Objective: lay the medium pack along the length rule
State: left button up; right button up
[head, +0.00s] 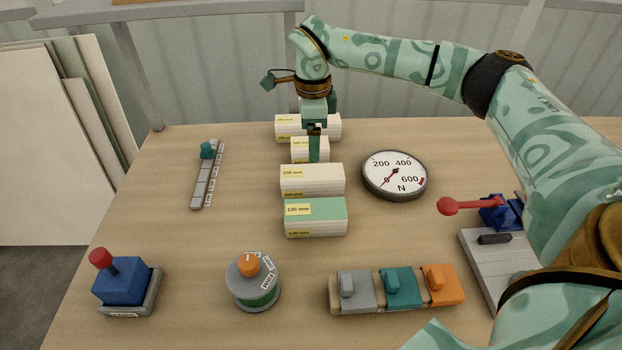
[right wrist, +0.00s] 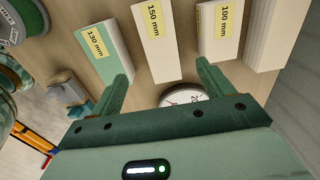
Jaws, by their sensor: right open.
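Cream packs with yellow labels stand in a column at the middle of the table. They include a 150 mm pack (head: 312,181), a green-topped 130 mm pack (head: 315,218), a shorter pack (head: 300,148) reading 100 mm in the right wrist view (right wrist: 220,35), and a long one at the back (head: 290,125). I cannot tell which is the medium one. The length rule (head: 203,184), a grey segmented bar with a teal slider, lies to the left. My right gripper (head: 314,150) is open and empty, pointing down over the packs; the 150 mm pack (right wrist: 157,40) shows between its fingers (right wrist: 165,82). My left gripper is out of view.
A round dial gauge (head: 395,174) stands right of the packs. In front are a blue box with a red knob (head: 124,282), a round dial with an orange knob (head: 252,281) and a row of coloured blocks (head: 397,290). A red-handled device (head: 492,250) stands right.

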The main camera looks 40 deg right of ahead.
aim_at(312, 172)
notch_tip(312, 172, down, 7)
jog(key=shift+f+b, duration=0.2)
jog(key=shift+b, duration=0.75)
notch_tip(312, 172, down, 5)
jog(key=shift+w+f+b, duration=0.1)
jog(key=shift+f+b, duration=0.1)
jog(key=shift+b, duration=1.05)
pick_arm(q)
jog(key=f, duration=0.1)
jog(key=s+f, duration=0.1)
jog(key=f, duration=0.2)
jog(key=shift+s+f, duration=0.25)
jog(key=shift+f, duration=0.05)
pick_arm(e)
jog(key=shift+r, duration=0.2)
jog(key=c, duration=1.3)
